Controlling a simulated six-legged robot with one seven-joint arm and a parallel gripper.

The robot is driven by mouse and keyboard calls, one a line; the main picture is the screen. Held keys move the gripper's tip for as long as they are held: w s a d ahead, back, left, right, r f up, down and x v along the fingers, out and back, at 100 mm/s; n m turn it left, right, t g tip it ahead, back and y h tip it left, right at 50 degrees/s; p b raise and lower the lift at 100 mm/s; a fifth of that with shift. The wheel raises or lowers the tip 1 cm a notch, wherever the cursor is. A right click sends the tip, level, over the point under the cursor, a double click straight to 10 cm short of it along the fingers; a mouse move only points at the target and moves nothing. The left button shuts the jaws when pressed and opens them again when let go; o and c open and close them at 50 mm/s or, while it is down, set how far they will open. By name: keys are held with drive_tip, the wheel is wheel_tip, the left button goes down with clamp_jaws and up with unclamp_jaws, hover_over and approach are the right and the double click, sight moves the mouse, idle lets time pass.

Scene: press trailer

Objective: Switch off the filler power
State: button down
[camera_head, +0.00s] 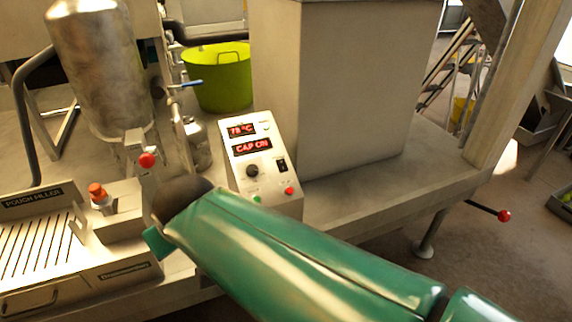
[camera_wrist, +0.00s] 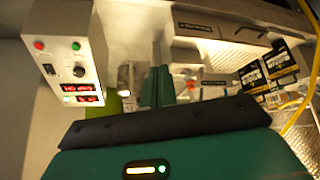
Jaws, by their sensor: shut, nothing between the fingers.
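The filler's control box (camera_head: 262,170) stands on the steel bench in the head view. Its red displays read about 78 °C and CAP ON. Below them are a black knob (camera_head: 252,171), a small black rocker switch (camera_head: 282,164), a green button (camera_head: 256,199) and a red button (camera_head: 290,191). The wrist view shows the box upside down at upper left, with the switch (camera_wrist: 49,69) and knob (camera_wrist: 79,71). My gripper (camera_wrist: 157,74) is shut and empty, right of the box and apart from it. In the head view my green arm hides most of it.
The pouch filler (camera_head: 40,215) is at left with a red-knobbed lever (camera_head: 147,160) and an orange-capped part (camera_head: 98,192). A steel tank (camera_head: 100,65), a green tub (camera_head: 218,78) and a large pale housing (camera_head: 350,90) stand behind. A red-ended lever (camera_head: 504,215) juts out right.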

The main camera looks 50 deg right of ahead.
sight(282, 165)
drive_tip(key=w+d+f+m+t+h, duration=0.1)
drive_tip(key=w+d+f+m+h, duration=0.15)
drive_tip(key=d, duration=0.75)
drive_tip(key=w+d+f+m+t+h, duration=0.15)
drive_tip(key=w+d, duration=0.25)
drive_tip(key=d, duration=0.7)
drive_tip(key=s+d+f+t+h, duration=0.1)
drive_tip(key=s+d+f+t, duration=0.1)
drive_tip(key=d, duration=0.5)
drive_tip(key=s+d+f+t+h, duration=0.1)
drive_tip(key=s+d+f+t, duration=0.1)
drive_tip(key=s+d+f, duration=0.2)
drive_tip(key=s+d, duration=0.2)
drive_tip(key=d, duration=0.2)
drive_tip(key=shift+s+d+m+h, duration=0.3)
drive_tip(key=shift+s+m+h, duration=0.05)
drive_tip(key=shift+m+h, duration=0.05)
drive_tip(key=shift+t, duration=0.25)
